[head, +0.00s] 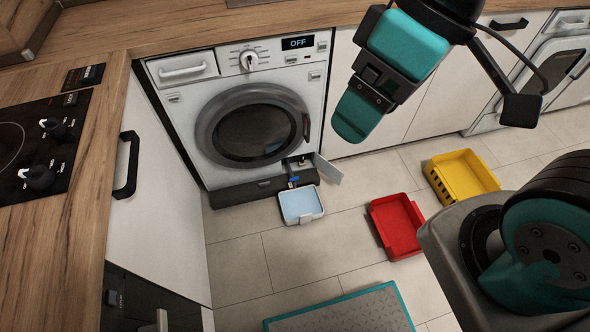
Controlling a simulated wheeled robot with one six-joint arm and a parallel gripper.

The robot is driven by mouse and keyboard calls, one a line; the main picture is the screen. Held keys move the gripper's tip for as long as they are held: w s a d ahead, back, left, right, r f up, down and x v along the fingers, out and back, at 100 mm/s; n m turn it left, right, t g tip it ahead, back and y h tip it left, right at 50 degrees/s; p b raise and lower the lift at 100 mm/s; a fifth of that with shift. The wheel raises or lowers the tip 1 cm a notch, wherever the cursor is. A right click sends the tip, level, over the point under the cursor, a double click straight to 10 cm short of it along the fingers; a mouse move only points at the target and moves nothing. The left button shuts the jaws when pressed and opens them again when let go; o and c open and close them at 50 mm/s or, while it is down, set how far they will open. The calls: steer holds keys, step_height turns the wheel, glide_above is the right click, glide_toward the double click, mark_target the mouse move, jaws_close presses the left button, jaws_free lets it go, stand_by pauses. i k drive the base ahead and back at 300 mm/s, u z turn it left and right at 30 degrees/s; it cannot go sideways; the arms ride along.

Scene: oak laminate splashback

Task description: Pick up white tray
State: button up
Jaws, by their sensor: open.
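The white tray (301,222) is a small shallow tray with a pale bluish inside. It lies on the tiled floor in front of the washing machine, just below a small open flap. A clip-like tab shows on its front edge. My gripper (360,114), teal and black, hangs at upper centre-right, above and to the right of the tray and well apart from it. It is open, and nothing shows in it. It is seen from the side, so the gap between its fingers is hidden.
A red tray (397,226) and a yellow crate (464,176) stand on the floor to the right. The open flap (328,169) juts from the washing machine (252,122). A teal-edged grey mat (345,312) lies in front. Bare tiles lie left of the mat.

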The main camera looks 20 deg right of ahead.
mark_target(301, 205)
steer(key=k, duration=1.1)
steer(key=z, duration=0.5)
steer(key=i, duration=0.65)
steer(key=z, duration=0.5)
